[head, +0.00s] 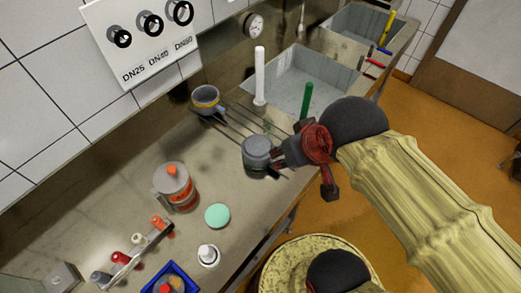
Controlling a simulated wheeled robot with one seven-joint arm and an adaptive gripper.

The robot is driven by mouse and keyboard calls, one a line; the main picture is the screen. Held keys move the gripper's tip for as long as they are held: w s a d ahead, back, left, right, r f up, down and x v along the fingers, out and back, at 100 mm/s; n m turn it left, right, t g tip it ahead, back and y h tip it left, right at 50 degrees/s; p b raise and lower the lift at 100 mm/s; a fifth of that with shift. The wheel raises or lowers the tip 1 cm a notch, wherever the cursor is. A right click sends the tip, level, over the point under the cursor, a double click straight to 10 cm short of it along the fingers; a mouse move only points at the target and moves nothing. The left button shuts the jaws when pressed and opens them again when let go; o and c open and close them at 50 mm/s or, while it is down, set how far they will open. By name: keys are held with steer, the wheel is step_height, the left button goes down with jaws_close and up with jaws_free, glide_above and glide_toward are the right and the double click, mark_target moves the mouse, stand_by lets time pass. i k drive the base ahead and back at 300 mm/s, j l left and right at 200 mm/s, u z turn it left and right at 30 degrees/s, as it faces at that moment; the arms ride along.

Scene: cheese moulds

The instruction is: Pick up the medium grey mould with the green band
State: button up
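A grey round mould (257,150) is at the front end of the dark rack of bars, in the middle of the head view. Its lower part is dark, and I cannot clearly make out a green band on it. My gripper (276,157) comes in from the right, with its fingers right at the mould's right side. I cannot tell whether the fingers are closed on it or only beside it. A second grey mould (207,99), with a yellowish band, stands at the back end of the rack.
A white post (260,75) and a green upright rod (306,100) stand by the sink (285,85). An orange-and-grey jar (175,188), a mint-green disc (217,215), a white bottle (208,255) and a blue tray (152,284) occupy the nearer counter. Counter between jar and rack is clear.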

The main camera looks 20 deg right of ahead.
mark_target(255, 149)
steer(key=k+l+z, duration=0.45)
steer(key=l, duration=0.3)
steer(key=k+l+z, duration=0.2)
steer(key=l, duration=0.2)
steer(key=k, duration=0.05)
